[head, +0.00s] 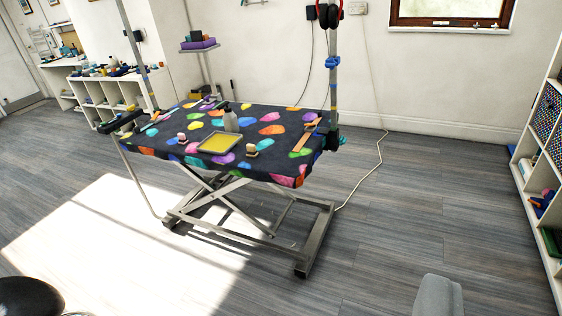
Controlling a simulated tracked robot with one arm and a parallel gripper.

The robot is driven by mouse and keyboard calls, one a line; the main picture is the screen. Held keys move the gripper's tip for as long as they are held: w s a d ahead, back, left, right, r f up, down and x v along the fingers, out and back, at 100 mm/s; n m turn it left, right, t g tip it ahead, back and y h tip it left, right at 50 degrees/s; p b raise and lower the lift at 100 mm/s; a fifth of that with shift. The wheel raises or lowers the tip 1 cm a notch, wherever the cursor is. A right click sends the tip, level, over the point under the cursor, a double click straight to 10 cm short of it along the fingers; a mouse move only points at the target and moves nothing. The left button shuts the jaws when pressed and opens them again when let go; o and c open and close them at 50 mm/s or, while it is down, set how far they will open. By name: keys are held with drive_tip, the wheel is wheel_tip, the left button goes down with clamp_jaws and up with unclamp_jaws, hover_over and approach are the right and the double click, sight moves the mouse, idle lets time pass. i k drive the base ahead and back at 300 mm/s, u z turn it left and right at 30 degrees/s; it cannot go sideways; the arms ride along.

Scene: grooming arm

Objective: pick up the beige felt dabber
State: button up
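A small beige block-like thing with a dark lower part (251,150) stands on the front of the grooming table, just right of a yellow tray. It looks like the felt dabber, but it is too small to be sure. A similar small thing, pale with a pinkish part (182,137), stands left of the tray. The grooming table (277,171) has a dark top with bright paw-like patches. No gripper fingers show in this view, and the table is some way off across the floor.
The yellow tray (219,142), a grey bottle (231,121) and an orange-brown strip (306,135) lie between the table's posts. A white shelf (542,190) stands at right. A grey object (438,297) and a black rounded one (28,297) edge the bottom. Floor ahead is clear.

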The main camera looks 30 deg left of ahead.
sight(252, 152)
drive_tip(key=z, duration=0.05)
drive_tip(key=i, duration=1.85)
drive_tip(key=u, duration=0.85)
drive_tip(key=i, duration=1.15)
drive_tip(key=u, duration=0.55)
